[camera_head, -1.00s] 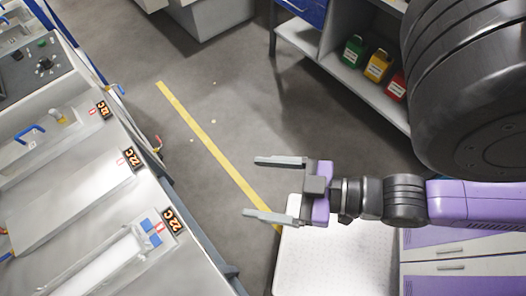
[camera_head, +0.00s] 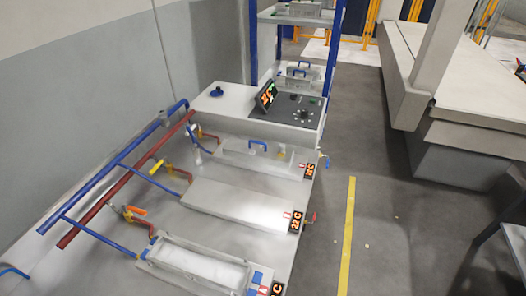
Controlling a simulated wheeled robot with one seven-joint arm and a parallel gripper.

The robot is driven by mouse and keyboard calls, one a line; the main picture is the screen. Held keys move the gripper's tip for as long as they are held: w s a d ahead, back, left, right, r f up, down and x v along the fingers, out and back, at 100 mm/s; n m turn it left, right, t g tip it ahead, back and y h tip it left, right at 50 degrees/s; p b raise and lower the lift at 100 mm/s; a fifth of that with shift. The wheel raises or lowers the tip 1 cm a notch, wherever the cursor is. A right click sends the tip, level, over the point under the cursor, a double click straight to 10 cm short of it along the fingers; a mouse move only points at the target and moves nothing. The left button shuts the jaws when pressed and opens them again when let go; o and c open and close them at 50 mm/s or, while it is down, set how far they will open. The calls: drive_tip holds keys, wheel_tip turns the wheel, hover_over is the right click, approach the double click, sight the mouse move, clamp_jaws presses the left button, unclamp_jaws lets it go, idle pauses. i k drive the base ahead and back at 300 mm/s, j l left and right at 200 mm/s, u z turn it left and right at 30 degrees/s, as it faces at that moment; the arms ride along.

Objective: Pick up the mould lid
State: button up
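Several moulds lie in a row on a light grey bench. The middle mould (camera_head: 240,204) has a plain flat top with no handle visible. The near mould (camera_head: 201,264) looks open, with a white surface inside its frame. I cannot tell which one is the task's lid. My gripper is out of view.
Blue and red pipes (camera_head: 95,200) with valves run along the bench's left side. A control panel (camera_head: 300,110) stands at its far end. A large grey machine (camera_head: 450,150) stands beyond.

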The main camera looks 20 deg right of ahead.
sight(251, 150)
drive_tip(key=l+u, duration=0.1)
drive_tip(key=u, duration=0.8)
drive_tip(key=l+u, duration=0.4)
drive_tip(key=l, duration=0.2)
drive_tip(key=l+u, duration=0.4)
drive_tip(key=l, duration=0.2)
drive_tip(key=l+u, duration=0.45)
drive_tip(key=l, duration=0.15)
drive_tip(key=k+l, duration=0.1)
drive_tip(key=l, duration=0.25)
drive_tip(key=k+l, duration=0.1)
drive_tip(key=l, duration=0.2)
drive_tip(key=k+l, duration=0.1)
drive_tip(key=l, duration=0.25)
drive_tip(key=k+l, duration=0.1)
drive_tip(key=l, duration=0.25)
